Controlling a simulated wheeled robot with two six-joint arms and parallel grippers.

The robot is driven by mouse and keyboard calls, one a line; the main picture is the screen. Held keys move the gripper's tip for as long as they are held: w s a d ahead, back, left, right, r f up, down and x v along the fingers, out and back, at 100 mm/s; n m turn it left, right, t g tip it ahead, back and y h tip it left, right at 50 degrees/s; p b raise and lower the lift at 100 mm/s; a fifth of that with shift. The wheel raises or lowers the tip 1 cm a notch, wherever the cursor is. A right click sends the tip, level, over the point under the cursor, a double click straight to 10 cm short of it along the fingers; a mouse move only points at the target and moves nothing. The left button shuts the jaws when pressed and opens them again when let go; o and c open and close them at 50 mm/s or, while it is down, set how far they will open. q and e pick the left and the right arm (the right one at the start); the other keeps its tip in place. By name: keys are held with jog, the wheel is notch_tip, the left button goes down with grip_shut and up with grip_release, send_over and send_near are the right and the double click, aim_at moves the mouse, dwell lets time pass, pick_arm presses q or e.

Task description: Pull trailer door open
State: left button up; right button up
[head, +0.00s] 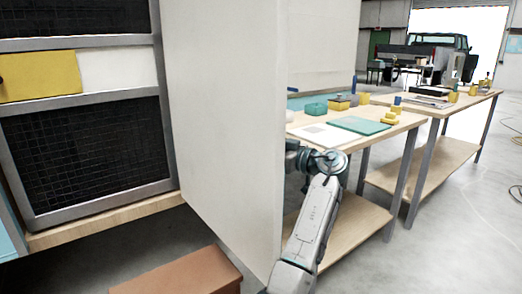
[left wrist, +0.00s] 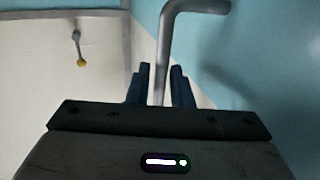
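In the head view, a large pale slab (head: 222,120) stands upright close in front of me; it looks like a door leaf turned partly edge-on, but I cannot be sure it is the trailer door. In the left wrist view, a bent grey metal bar handle (left wrist: 167,45) runs beside a light blue panel (left wrist: 270,60). My left gripper (left wrist: 162,72) has one dark finger on each side of the handle's bar. Whether the fingers press on it is not clear. My left gripper does not show in the head view. My right gripper is not visible; an arm of mine reaches up beside the slab.
Left of the slab is a grey-framed black mesh panel (head: 85,150) above a wooden sill (head: 105,221). A brown step (head: 185,275) lies below. Workbenches (head: 345,205) with several small items stand at the right. A small hook with a yellow tip (left wrist: 80,50) is on a cream surface.

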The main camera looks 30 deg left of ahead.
pick_arm(q)
jog(key=d, duration=0.9)
jog(key=shift+s, duration=0.45)
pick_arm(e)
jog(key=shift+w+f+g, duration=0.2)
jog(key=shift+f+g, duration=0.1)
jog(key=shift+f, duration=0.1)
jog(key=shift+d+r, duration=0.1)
